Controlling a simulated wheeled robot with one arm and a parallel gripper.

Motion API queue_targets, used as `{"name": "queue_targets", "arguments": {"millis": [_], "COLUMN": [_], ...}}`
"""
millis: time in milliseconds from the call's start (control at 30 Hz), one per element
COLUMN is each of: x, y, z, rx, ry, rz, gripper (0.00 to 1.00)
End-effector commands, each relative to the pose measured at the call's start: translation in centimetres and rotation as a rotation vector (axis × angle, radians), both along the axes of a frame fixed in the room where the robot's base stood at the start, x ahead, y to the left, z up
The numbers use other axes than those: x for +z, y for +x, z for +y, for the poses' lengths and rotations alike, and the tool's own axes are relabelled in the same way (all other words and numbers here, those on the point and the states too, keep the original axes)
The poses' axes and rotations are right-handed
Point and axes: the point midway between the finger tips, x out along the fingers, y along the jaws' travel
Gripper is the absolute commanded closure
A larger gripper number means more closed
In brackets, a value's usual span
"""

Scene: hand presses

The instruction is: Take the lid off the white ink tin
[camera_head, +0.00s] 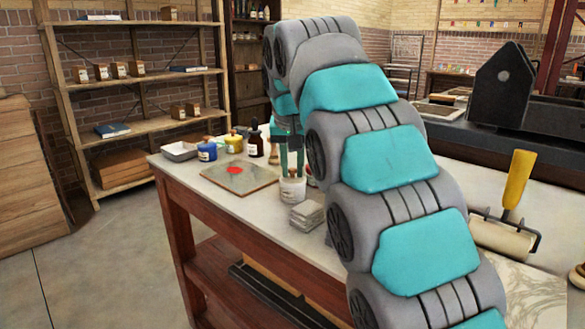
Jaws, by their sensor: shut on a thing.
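The white ink tin (292,191) stands upright on the worktable, right of a square slab with a red ink patch. My gripper (292,172) points down over the tin, its two teal fingers at the top of it. The fingers are shut on the tin's lid, which is small and mostly hidden between them. I cannot tell whether there is a gap between lid and tin.
A blue tin (207,150), a yellow tin (234,143) and a dark dropper bottle (255,142) stand behind the slab (240,178). A grey tray (180,151) is at the far left corner. A paper stack (308,214) lies in front of the tin. A yellow-handled roller (508,215) is at right.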

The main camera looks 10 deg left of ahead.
Motion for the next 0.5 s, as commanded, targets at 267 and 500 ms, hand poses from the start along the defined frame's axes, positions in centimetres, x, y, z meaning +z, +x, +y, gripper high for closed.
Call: {"name": "queue_targets", "arguments": {"millis": [267,500], "x": [1.7,2.6], "y": [0.1,0.0], "z": [0.0,0.0], "rx": [0.000,-0.001], "ry": [0.003,0.002], "rz": [-0.005,-0.005], "gripper": [1.00,1.00]}}
